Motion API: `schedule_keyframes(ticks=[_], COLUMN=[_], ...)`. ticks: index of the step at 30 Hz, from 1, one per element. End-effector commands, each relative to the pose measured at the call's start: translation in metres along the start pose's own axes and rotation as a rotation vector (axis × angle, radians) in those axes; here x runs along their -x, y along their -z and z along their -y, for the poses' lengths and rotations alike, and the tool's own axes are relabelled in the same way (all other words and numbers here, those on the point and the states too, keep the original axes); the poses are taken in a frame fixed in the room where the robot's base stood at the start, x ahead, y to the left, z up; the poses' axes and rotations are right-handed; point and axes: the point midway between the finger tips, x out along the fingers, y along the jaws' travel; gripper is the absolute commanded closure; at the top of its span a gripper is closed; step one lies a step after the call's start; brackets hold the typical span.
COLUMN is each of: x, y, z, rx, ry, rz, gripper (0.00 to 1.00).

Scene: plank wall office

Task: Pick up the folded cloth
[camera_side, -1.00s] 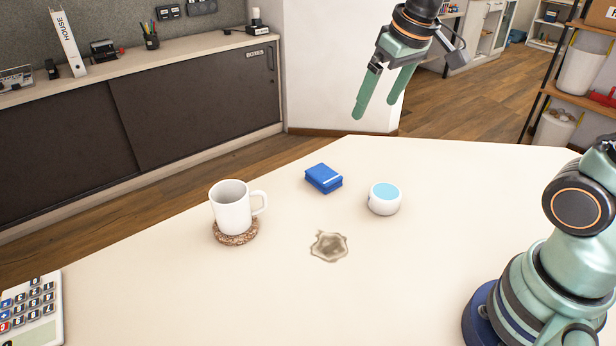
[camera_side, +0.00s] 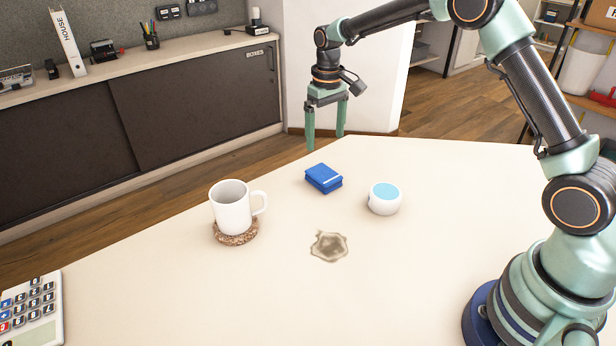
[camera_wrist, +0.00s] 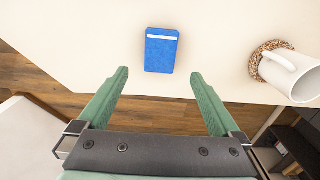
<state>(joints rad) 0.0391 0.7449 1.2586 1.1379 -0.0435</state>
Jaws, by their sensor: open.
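The folded cloth (camera_side: 323,179) is a small blue block with a white stripe. It lies on the pale table between the mug and the round white device. In the wrist view the cloth (camera_wrist: 161,50) lies ahead of the fingertips, roughly midway between their lines. My gripper (camera_side: 325,143) is open and empty, pointing down above the far edge of the table, behind the cloth and apart from it. In the wrist view both green fingers of my gripper (camera_wrist: 160,74) are spread with nothing between them.
A white mug (camera_side: 231,208) stands on a cork coaster (camera_side: 236,238) left of the cloth. A round white device (camera_side: 384,199) with a blue top is to its right. A brownish stain (camera_side: 329,246) lies in front. A calculator (camera_side: 32,312) is at the near left.

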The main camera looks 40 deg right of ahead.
Motion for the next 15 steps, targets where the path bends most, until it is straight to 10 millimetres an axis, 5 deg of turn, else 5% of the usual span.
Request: schedule_keyframes(ticks=[9, 15], x=[-0.051, -0.065], y=[-0.001, -0.001], z=[0.0, 0.0], rx=[0.0, 0.0], ry=[0.0, 0.0], rz=[0.003, 0.002], gripper=[0.0, 0.0])
